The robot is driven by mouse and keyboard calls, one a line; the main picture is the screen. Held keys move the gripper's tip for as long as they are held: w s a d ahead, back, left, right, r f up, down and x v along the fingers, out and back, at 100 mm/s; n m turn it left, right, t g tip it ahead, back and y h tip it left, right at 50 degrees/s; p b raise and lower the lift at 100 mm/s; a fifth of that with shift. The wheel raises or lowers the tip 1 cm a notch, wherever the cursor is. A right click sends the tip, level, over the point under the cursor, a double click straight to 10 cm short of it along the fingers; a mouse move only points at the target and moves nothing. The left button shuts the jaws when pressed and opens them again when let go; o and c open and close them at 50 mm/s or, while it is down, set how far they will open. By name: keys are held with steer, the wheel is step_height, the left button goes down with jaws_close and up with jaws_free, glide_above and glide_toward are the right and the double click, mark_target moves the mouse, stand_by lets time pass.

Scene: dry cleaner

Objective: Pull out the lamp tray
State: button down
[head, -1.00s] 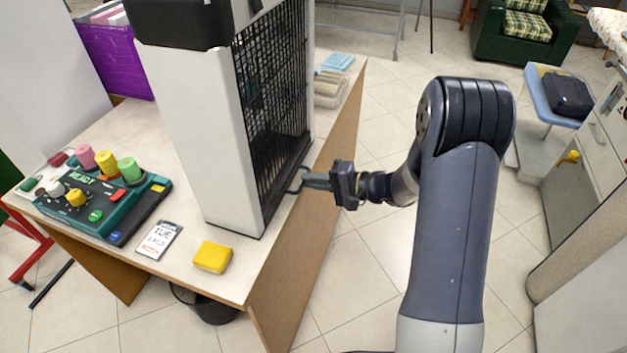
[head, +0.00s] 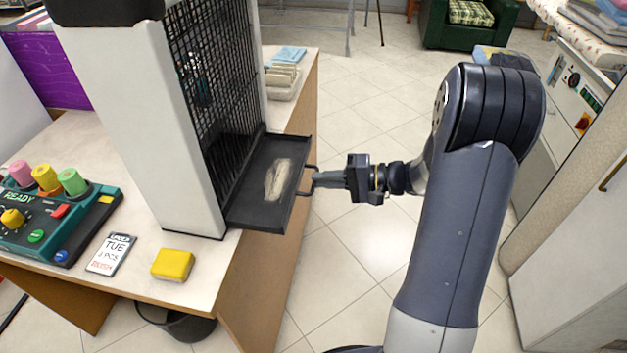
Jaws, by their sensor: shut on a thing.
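The lamp tray (head: 245,204) is a flat black tray at the foot of the tall white-and-black lamp unit (head: 140,120). It sticks out to the right from under the black grille, past the table edge. A pale greyish patch (head: 277,180) lies on its floor; I cannot tell what it is. A thin dark handle (head: 312,179) is on its outer side. My gripper (head: 317,179) is shut on this handle, reaching in from the right. The fingertips partly cover the handle. The inner end of the tray is hidden in the unit.
The unit stands on a pale table (head: 140,280). A teal control box (head: 50,215), a ticket card (head: 111,254), a yellow sponge (head: 172,264) and folded cloths (head: 283,78) lie on it. A dark bin (head: 175,322) is below.

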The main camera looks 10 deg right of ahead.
steer(key=c, duration=1.5)
jaws_free()
steer(key=v, duration=1)
steer(key=shift+s+d, duration=0.1)
steer(key=shift+d, duration=0.25)
steer(key=shift+a, duration=0.1)
steer(key=x, duration=0.8)
steer(key=p+x, duration=0.1)
steer(key=x, duration=0.4)
steer(key=shift+r, duration=0.3)
steer(key=shift+f, duration=0.15)
